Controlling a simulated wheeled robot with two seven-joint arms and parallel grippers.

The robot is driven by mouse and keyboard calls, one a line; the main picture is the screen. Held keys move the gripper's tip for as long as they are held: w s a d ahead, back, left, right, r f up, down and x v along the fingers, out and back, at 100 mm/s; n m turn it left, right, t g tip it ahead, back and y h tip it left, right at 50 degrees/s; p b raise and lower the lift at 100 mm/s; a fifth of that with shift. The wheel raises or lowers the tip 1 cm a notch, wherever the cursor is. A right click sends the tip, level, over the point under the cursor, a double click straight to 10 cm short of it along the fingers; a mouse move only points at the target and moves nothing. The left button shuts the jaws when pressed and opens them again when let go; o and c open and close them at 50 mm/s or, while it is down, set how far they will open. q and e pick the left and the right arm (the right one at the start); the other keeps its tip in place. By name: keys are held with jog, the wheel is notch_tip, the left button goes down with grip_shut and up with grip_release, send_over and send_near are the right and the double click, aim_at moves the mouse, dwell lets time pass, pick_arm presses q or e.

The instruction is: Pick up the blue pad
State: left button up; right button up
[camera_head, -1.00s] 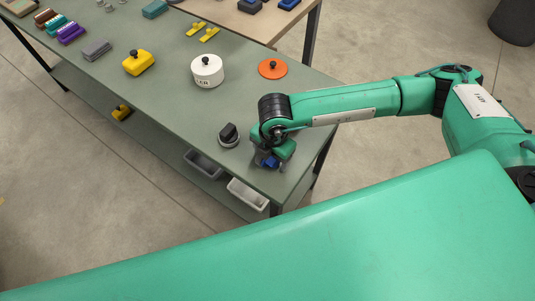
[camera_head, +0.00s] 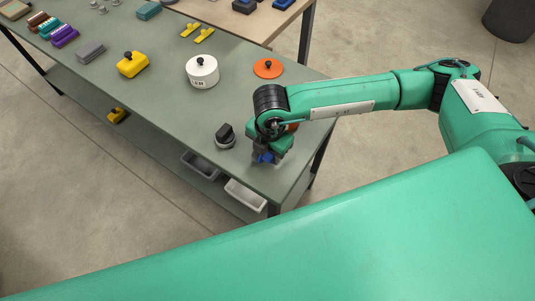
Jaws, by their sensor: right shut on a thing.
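The blue pad (camera_head: 266,157) shows as a small blue patch under my right wrist, near the right front corner of the green table (camera_head: 160,88). My right gripper (camera_head: 264,154) is shut on it from above. The wrist and fingers hide most of the pad. Whether it is clear of the table top is hard to tell. My left gripper is not in view.
A black-knobbed grey round piece (camera_head: 225,135) stands just left of my right gripper. A white lidded pot (camera_head: 202,72), an orange disc (camera_head: 267,69) and a yellow block (camera_head: 131,65) stand farther back. Grey bins (camera_head: 245,194) sit below the top.

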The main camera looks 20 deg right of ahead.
notch_tip(320, 180, up, 18)
jog(key=b, duration=0.3)
jog(key=shift+f, duration=0.15)
jog(key=o, duration=0.4)
jog(key=shift+c, duration=1.1)
